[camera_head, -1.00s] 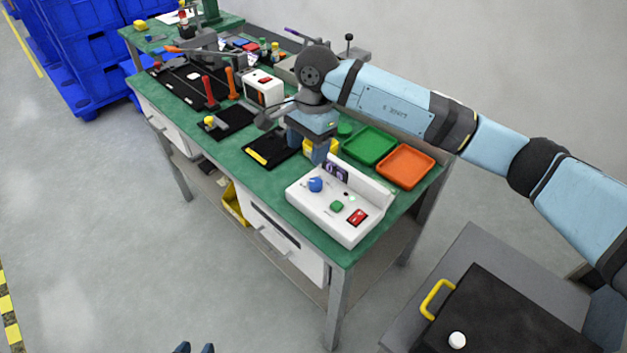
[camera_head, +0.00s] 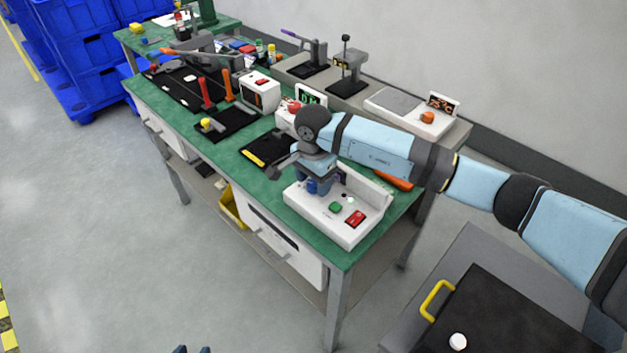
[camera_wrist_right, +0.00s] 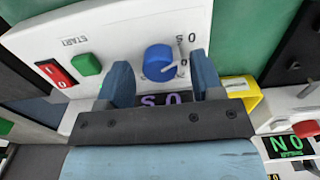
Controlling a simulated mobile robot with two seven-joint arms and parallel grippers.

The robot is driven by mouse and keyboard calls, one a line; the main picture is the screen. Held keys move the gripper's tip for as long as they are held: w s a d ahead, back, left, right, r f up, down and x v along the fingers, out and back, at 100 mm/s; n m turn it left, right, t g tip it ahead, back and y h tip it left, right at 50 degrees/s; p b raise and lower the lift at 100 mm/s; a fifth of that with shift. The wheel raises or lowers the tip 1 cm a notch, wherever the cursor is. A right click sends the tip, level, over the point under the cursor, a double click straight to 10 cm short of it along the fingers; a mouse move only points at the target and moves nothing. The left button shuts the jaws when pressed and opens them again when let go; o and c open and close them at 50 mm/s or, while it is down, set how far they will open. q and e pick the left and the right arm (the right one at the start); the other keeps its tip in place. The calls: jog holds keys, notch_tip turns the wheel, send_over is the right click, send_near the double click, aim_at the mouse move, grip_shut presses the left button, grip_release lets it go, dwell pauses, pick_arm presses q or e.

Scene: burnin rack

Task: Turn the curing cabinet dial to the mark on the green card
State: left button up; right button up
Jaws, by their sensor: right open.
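A white control box (camera_head: 325,218) at the bench's near right end carries a blue dial (camera_wrist_right: 160,62). My right gripper (camera_wrist_right: 162,78) is over this dial, open, one finger on each side; contact cannot be told. Marks are printed around the dial. A dark card with purple characters (camera_wrist_right: 165,99) stands by it, partly hidden by the gripper. A dark card with green characters (camera_head: 309,95) stands behind a red knob (camera_head: 294,107) on another white box; it also shows in the right wrist view (camera_wrist_right: 290,145).
The box also has a green button (camera_wrist_right: 86,64) and red switch (camera_wrist_right: 54,73). A yellow object (camera_wrist_right: 243,92) is close beside the gripper. A white unit with an orange knob (camera_head: 427,117) stands at the back right. An orange tray (camera_head: 394,181) is mostly hidden behind my arm.

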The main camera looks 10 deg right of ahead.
pick_arm(q)
jog(key=shift+d, duration=0.15)
pick_arm(e)
jog(key=shift+f, duration=0.2)
jog(key=c, duration=0.9)
